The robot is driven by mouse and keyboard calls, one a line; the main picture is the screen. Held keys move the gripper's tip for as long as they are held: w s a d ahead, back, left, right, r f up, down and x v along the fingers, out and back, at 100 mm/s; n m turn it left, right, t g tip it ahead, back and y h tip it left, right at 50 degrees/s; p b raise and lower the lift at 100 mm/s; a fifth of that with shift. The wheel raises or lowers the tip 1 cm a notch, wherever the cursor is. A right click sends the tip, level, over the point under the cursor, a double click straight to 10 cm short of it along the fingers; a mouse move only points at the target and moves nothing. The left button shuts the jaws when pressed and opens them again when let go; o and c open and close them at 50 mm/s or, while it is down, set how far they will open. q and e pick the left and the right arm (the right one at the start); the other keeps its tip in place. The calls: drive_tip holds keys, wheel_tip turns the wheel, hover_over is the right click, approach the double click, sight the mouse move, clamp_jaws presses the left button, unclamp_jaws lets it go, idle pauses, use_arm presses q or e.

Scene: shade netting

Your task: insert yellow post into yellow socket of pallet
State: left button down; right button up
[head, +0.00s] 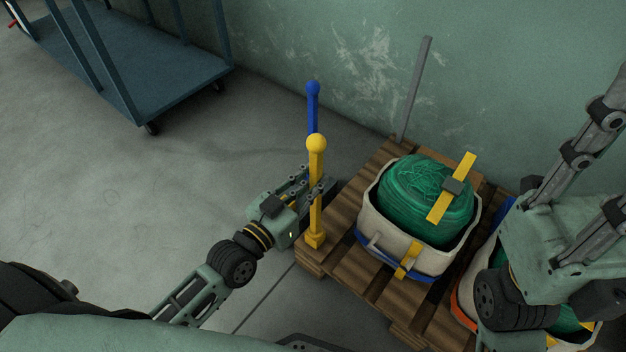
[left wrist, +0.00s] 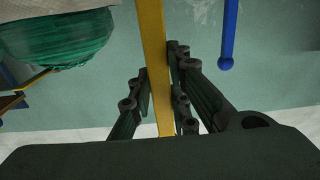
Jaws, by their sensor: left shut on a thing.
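The yellow post (head: 317,180), with a round knob on top, stands about upright at the near left corner of the wooden pallet (head: 345,205). My left gripper (head: 318,188) is shut on its shaft around mid-height; the shaft also shows between the fingers in the left wrist view (left wrist: 153,60). The post's lower end meets the yellow socket (head: 315,240) on the pallet corner. I cannot tell how deep it sits. My right gripper (head: 604,165) is at the right edge, its fingers spread and empty, tips partly out of frame.
A blue post (head: 313,97) stands just behind the yellow one, its foot hidden. A grey post (head: 414,90) rises at the pallet's back. A white bag of green netting (head: 420,190) sits on the pallet. A blue cart (head: 130,75) stands back left. Floor at left is clear.

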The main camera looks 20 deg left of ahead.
use_arm(q)
drive_tip(key=c, duration=1.6)
unclamp_jaws()
drive_tip(key=shift+f, duration=0.1)
drive_tip(key=shift+s, duration=0.15)
drive_tip(key=v, duration=1.1)
drive_tip(key=shift+s+a, duration=0.15)
drive_tip(key=shift+s, duration=0.2)
